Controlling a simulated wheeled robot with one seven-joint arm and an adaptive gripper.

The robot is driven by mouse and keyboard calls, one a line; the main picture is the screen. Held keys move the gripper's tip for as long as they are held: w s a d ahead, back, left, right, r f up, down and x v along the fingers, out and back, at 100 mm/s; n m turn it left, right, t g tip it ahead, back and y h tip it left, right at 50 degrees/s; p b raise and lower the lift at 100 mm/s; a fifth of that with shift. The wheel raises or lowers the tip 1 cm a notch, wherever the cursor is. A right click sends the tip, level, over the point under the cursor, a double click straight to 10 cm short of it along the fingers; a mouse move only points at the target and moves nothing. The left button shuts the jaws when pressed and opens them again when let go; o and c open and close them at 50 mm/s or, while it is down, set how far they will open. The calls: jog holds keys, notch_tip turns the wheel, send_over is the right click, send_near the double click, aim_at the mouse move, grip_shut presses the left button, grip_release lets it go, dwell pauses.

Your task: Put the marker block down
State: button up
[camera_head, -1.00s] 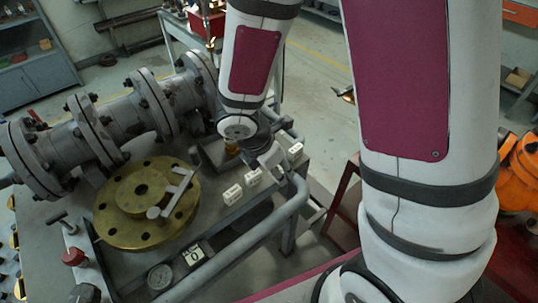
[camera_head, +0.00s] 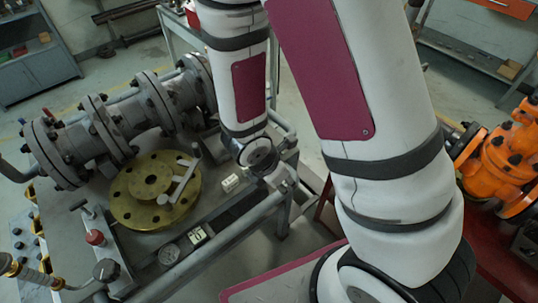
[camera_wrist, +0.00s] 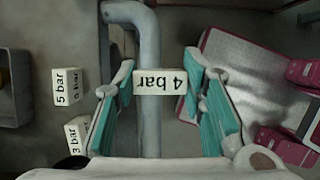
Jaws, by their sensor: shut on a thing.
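The marker block (camera_wrist: 160,82) is white with "4 bar" printed on it, upside down in the wrist view. My gripper (camera_wrist: 160,90) is shut on it, with one teal pad on each side. Behind the block in that view runs the grey pipe rail (camera_wrist: 148,42); the block's height above it is hard to judge. In the head view my gripper (camera_head: 286,180) is over the rail along the bench's front edge, and I cannot make out the held block there.
White blocks marked "5 bar" (camera_wrist: 67,87) and "3 bar" (camera_wrist: 77,133) stand on the bench to the left in the wrist view. A white block marked 0 (camera_head: 197,234) sits near a gauge (camera_head: 169,254). A brass flange (camera_head: 155,190) and grey pipework (camera_head: 110,125) fill the bench's left.

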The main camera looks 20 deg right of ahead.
jog(key=shift+s, duration=0.1)
jog(key=shift+w+d+m, duration=0.25)
jog(key=shift+w+m, duration=0.05)
jog(key=shift+w, duration=0.15)
jog(key=w+d+r+m+g+y, duration=0.1)
jog(key=w+d+m+g, duration=0.1)
jog(key=w+d+m, duration=0.3)
jog(key=w+r+m+g, duration=0.2)
jog(key=w+m, duration=0.2)
jog(key=m, duration=0.3)
jog(key=w+a+r+m+g+y, duration=0.2)
jog(key=w+a+m+y, duration=0.1)
jog(key=m, duration=0.6)
jog(key=shift+w+a+r, duration=0.25)
jog(key=shift+w+a, duration=0.65)
jog(key=shift+w, duration=0.3)
